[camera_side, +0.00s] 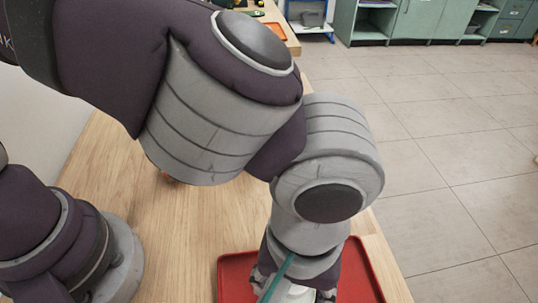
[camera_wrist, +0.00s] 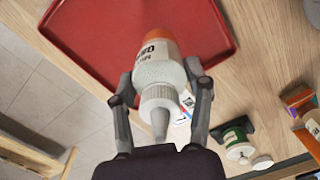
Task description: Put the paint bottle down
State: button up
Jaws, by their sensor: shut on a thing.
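The paint bottle (camera_wrist: 157,50), white with a grey-white ribbed cap and nozzle and an orange band at its far end, sits between the two fingers of my gripper (camera_wrist: 160,80) in the wrist view. The fingers are shut on it, one on each side. Behind it in the wrist view is the red tray (camera_wrist: 90,40), which overlaps the bottle's orange end. I cannot tell whether the bottle touches the tray. In the side view the tray (camera_side: 234,275) lies under my gripper (camera_side: 294,290), which is partly cut off by the bottom edge, and the bottle is mostly hidden.
The wooden table (camera_side: 190,225) is bare left of the tray in the side view. The tiled floor (camera_side: 450,140) lies beyond the table's right edge in the side view.

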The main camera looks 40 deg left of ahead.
jog(key=shift+w+d+f, duration=0.35)
jog(key=shift+d+f, duration=0.25)
jog(key=shift+f, duration=0.05)
jog(key=shift+w+d+f, duration=0.3)
jog(key=shift+d+f, duration=0.35)
jog(key=shift+w+d+f, duration=0.35)
jog(key=shift+d+f, duration=0.25)
jog(key=shift+f, duration=0.05)
jog(key=o, duration=1.2)
jog(key=shift+f, duration=0.15)
jog(key=shift+o, duration=0.2)
